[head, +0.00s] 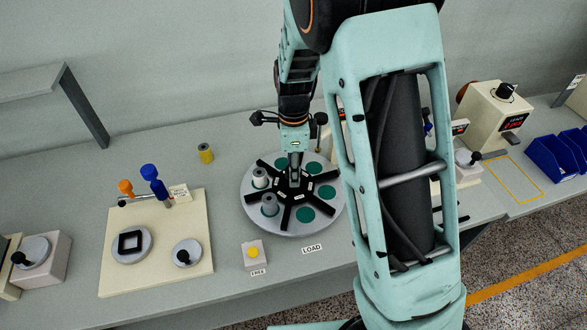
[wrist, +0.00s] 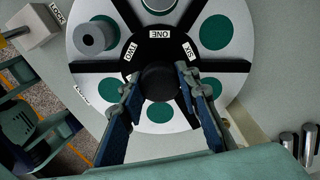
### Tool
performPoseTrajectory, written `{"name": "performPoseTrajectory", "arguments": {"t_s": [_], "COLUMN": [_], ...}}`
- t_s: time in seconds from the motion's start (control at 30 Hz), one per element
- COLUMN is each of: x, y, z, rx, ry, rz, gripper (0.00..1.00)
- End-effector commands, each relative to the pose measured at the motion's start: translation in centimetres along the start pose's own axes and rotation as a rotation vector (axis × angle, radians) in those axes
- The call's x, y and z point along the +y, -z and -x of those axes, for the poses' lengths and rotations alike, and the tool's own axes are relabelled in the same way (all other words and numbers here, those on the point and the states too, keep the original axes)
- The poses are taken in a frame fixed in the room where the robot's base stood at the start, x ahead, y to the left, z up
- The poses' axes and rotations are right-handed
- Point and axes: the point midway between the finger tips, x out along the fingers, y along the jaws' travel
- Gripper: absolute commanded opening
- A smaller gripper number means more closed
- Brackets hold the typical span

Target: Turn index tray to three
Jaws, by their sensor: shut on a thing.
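The index tray (head: 255,215) is a round grey disc with black spokes and green pads. In the wrist view the tray (wrist: 82,60) has a black centre with labels ONE, TWO and SIX readable. My gripper (head: 294,180) points down at the centre. In the wrist view my gripper (wrist: 157,82) has its fingers on either side of the dark centre knob (wrist: 160,78), shut on it. A grey spool (wrist: 90,38) sits in the TWO sector, another (wrist: 158,4) in the ONE sector. An empty pad (wrist: 108,90) faces the LOAD label (head: 312,248); its number is hidden.
A box with a yellow button (head: 253,252) stands at the tray's front left. A yellow spool (head: 206,153) stands behind left. A cream board (head: 150,270) with blue and orange handles is at left. My arm hides the bench right of the tray.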

Motion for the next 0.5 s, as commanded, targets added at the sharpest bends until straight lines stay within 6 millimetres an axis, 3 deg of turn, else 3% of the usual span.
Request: {"name": "performPoseTrajectory", "arguments": {"t_s": [0.5], "x": [-0.11], "y": [-0.05], "z": [0.1], "rx": [-0.001], "ry": [0.003], "rz": [-0.072], "gripper": [0.0]}}
